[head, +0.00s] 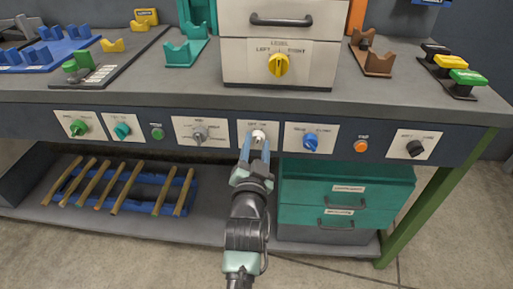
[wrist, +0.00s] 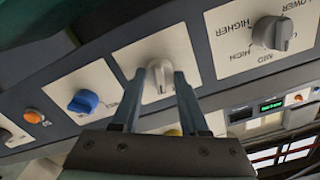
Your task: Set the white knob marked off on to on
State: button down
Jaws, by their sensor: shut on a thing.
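The white knob (head: 259,136) sits on a pale plate (head: 244,127) in the middle of the dark front panel. My gripper (head: 257,146) reaches up to it from below, with its two blue-grey fingers on either side of the knob. In the wrist view, the white knob (wrist: 158,76) stands between the fingertips of my gripper (wrist: 160,82), which is shut on it. The fingers hide part of the knob and plate in the head view. The plate's lettering is too small to read surely, and the knob's exact pointing is hard to tell.
A grey knob (head: 200,133) on a plate lies left of the white knob, and a blue knob (head: 310,141) lies right. Further right are an orange button (head: 361,146) and a black knob (head: 414,148). Teal drawers (head: 300,188) stand below right. A yellow knob (head: 278,65) is above.

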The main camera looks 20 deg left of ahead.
jog(key=shift+m, duration=0.6)
jog(key=shift+c, duration=2.1)
grip_release()
jog(key=v, duration=1.3)
jog(key=shift+p, duration=0.4)
